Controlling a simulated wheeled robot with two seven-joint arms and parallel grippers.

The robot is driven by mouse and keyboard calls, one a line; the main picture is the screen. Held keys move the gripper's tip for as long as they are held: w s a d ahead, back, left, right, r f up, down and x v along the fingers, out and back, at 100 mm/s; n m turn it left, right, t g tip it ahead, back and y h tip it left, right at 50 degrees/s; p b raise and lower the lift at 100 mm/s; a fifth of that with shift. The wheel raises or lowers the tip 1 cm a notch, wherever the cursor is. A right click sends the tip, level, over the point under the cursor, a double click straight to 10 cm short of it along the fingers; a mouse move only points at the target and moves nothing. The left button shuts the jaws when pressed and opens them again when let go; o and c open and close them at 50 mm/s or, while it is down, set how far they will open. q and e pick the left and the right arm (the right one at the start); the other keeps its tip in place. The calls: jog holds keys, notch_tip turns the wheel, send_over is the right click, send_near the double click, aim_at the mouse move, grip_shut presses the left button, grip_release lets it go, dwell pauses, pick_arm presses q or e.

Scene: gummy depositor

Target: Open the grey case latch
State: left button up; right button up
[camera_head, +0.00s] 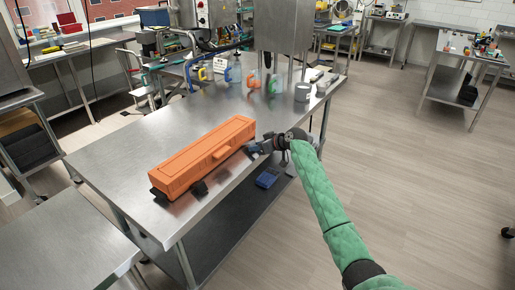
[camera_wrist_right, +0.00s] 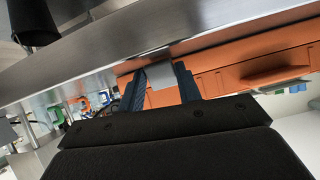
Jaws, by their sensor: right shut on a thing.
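A long orange case (camera_head: 202,157) lies shut on the steel table, with an orange handle (camera_head: 226,150) on its near side. In the right wrist view the case (camera_wrist_right: 215,75) shows its front with the handle (camera_wrist_right: 275,78). My right gripper (camera_head: 256,147) is at the right end of the case's front. In the right wrist view my right gripper (camera_wrist_right: 160,82) has its dark fingers on either side of the grey latch (camera_wrist_right: 160,74) and is shut on it. The latch is hidden by my gripper in the head view. My left gripper is not in view.
The steel table (camera_head: 115,160) has free room left of the case. Behind it stand a grey mug (camera_head: 302,91), several coloured clamps and a grey machine housing (camera_head: 284,25). A blue item (camera_head: 267,179) lies on the lower shelf.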

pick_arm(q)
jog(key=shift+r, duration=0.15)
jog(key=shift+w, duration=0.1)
pick_arm(e)
jog(key=o, duration=1)
jog(key=shift+d, duration=0.2)
jog(key=shift+s+d+r, duration=0.15)
jog(key=shift+s+d, duration=0.1)
jog(key=shift+d, duration=0.05)
pick_arm(q)
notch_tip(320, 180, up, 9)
jog(key=b, duration=0.2)
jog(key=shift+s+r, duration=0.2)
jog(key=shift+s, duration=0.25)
pick_arm(e)
jog(key=v, duration=0.6)
jog(key=shift+s+d+r, duration=0.2)
jog(key=shift+r, duration=0.05)
